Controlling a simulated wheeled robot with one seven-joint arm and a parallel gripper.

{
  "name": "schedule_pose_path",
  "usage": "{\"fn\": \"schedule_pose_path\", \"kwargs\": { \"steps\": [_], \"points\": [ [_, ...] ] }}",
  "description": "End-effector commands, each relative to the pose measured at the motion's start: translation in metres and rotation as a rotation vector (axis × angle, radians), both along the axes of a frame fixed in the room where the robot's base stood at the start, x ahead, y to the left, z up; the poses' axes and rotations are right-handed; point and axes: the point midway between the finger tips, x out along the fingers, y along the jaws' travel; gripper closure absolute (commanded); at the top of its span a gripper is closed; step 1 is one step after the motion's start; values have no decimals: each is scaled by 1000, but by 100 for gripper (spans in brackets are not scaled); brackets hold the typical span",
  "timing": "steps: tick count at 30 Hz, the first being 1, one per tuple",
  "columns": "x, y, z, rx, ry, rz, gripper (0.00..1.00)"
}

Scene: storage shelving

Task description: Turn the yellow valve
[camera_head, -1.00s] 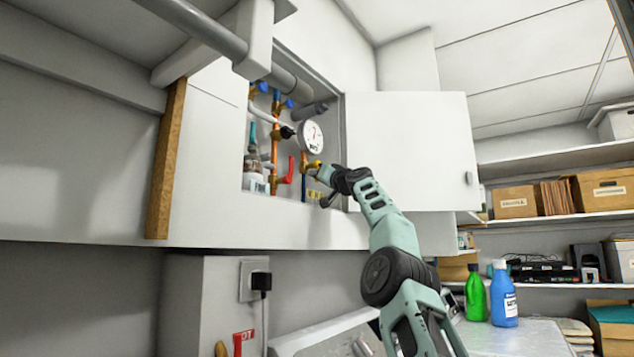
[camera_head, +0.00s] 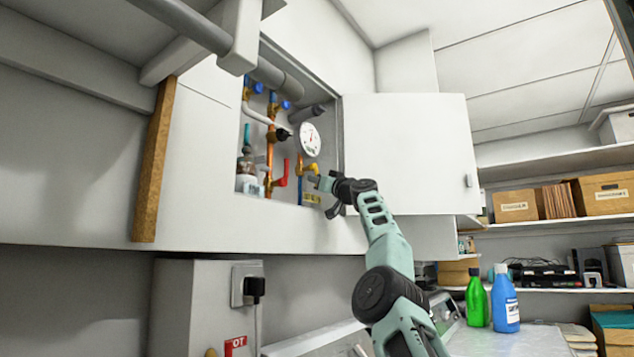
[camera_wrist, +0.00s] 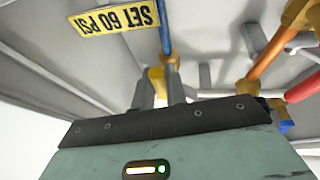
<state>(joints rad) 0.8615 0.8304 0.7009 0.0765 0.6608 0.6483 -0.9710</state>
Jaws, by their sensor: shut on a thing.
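The yellow valve (camera_head: 313,168) sits on a blue pipe just below the round gauge, inside the open wall cabinet. In the wrist view a small yellow part of the valve (camera_wrist: 156,74) shows between the finger ends. My gripper (camera_head: 318,181) is at the valve, coming from the lower right, and hides part of it in the head view. In the wrist view its two grey fingers (camera_wrist: 160,88) are close together, shut on the yellow valve. The handle's exact angle is hard to tell.
A red lever (camera_head: 282,181) on a copper pipe is just left of the valve. The white gauge (camera_head: 310,140) is above. A yellow "SET 60 PSI" label (camera_wrist: 115,19) is close by. The open cabinet door (camera_head: 410,150) stands right of my arm.

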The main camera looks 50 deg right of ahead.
Motion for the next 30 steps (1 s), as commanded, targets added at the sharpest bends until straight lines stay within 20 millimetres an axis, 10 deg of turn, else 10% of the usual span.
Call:
{"fn": "schedule_pose_path", "kwargs": {
  "steps": [2,6,30],
  "points": [
    [-1,0,1,0,-2,-2,100],
    [-1,0,1,-1,-1,-1,65],
    [-49,5,-26,-1,-2,-4,65]
  ]
}}
